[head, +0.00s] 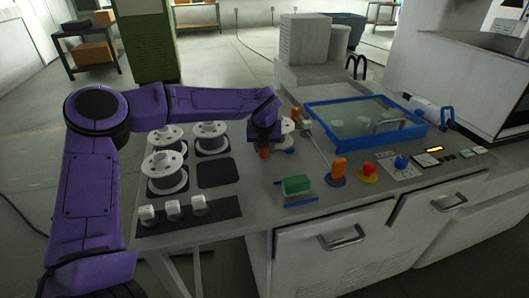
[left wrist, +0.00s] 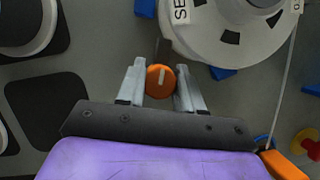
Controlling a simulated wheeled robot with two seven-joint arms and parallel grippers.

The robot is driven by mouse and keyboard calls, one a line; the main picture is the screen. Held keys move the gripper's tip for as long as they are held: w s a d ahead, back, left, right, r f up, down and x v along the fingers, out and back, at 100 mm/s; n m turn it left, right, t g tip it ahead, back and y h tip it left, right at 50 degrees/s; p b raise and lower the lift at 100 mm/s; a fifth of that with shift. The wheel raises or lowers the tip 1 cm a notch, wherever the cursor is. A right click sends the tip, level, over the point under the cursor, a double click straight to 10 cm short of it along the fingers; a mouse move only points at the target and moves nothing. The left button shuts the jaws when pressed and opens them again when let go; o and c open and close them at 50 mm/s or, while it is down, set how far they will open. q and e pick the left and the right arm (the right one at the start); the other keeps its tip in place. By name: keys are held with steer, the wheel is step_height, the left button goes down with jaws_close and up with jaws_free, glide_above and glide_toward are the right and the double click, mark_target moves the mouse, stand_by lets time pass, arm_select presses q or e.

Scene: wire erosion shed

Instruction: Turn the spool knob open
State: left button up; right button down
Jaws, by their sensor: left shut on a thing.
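The spool knob (left wrist: 160,82) is a round orange knob with a white line, in the middle of the left wrist view. The line runs nearly straight up and down there. My left gripper (head: 265,146) points down at the bench and is shut on the knob, one finger on each side. In the head view the knob shows as a bit of orange under the gripper. A white spool (left wrist: 228,32) with dark slots and a label starting "SE" sits right beside the knob; in the head view my gripper partly hides it. My right gripper is not in view.
Several white spools (head: 167,171) stand on dark pads left of my gripper; one pad (head: 215,174) is empty. White cubes (head: 172,207) sit in front. A blue-framed glass cover (head: 322,118), green block (head: 296,185), orange post (head: 338,170) and red button (head: 369,168) are to the right.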

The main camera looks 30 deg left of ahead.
arm_select(q)
steer(key=n+g+y+b, duration=0.1)
steer(key=n+b, duration=0.1)
steer(key=n, duration=0.1)
steer(key=n+b, duration=0.2)
steer(key=n, duration=0.1)
steer(key=shift+w+f+g+y, duration=0.1)
steer(key=shift+g+y, duration=0.3)
steer(key=n+g+b, duration=0.1)
steer(key=n, duration=0.2)
steer(key=shift+n+b, duration=0.4)
steer(key=shift+n+g+b, duration=0.45)
steer(key=shift+n+g, duration=0.25)
steer(key=shift+n, duration=0.6)
steer(key=shift+r, duration=0.2)
steer(key=o, duration=1)
steer(key=shift+o, duration=0.2)
